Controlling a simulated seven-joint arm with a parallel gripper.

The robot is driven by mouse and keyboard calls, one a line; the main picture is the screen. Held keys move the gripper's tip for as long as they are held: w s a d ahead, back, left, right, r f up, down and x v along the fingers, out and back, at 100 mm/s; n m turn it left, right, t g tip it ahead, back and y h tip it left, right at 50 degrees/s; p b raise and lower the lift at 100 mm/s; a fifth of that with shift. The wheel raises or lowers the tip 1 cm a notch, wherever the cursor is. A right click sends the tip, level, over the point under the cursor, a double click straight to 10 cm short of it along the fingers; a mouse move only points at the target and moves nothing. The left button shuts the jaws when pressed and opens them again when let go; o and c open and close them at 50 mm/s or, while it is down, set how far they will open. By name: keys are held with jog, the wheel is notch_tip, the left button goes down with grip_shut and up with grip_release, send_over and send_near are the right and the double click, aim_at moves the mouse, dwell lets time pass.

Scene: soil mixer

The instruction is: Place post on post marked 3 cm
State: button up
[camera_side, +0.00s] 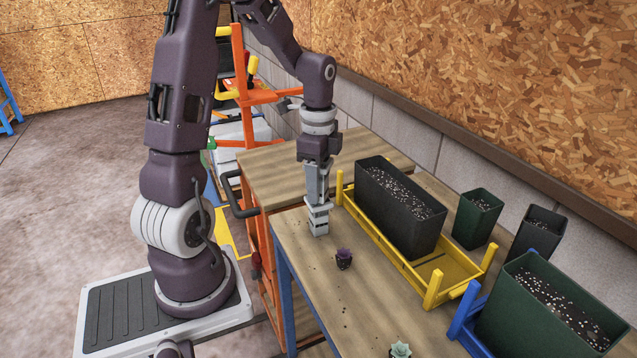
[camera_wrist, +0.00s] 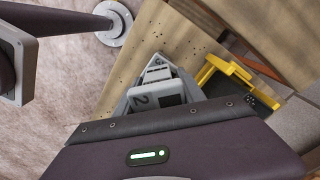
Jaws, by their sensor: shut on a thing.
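My gripper (camera_side: 318,198) points straight down over the near-left part of the wooden table and is shut on a light grey post. Grey blocks (camera_side: 319,226) show at and below the fingertips, down to the tabletop; I cannot tell where the held post ends and another begins. In the wrist view, a grey block with a dark "2" (camera_wrist: 141,98) shows between the fingers, with another pale grey piece (camera_wrist: 157,74) beyond it. No "3" mark is readable in either view.
A black planter of soil (camera_side: 400,222) stands in a yellow tray (camera_side: 407,270) to the right. A small purple plant (camera_side: 344,259) sits close in front. Green pots (camera_side: 476,219) and a blue holder (camera_side: 464,318) are farther right. A pale succulent (camera_side: 400,350) is at the bottom edge.

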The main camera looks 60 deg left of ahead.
jog(key=shift+f, duration=0.1)
jog(key=o, duration=1.4)
jog(key=r, duration=1.2)
jog(key=shift+d+r, duration=0.3)
jog(key=shift+d, duration=0.05)
jog(key=s+d+n+t, duration=0.2)
jog(key=s+d+n, duration=0.1)
jog(key=s+d, duration=0.1)
jog(key=s+d+r+n+t, duration=0.1)
jog(key=s+d+n, duration=0.2)
jog(key=s+d, duration=0.2)
jog(key=s+d+n+t, duration=0.2)
jog(key=s+d+n, duration=0.1)
jog(key=d, duration=0.5)
jog(key=shift+s+d+r+t, duration=0.25)
jog(key=shift+s+r+t, duration=0.1)
jog(key=shift+s, duration=0.35)
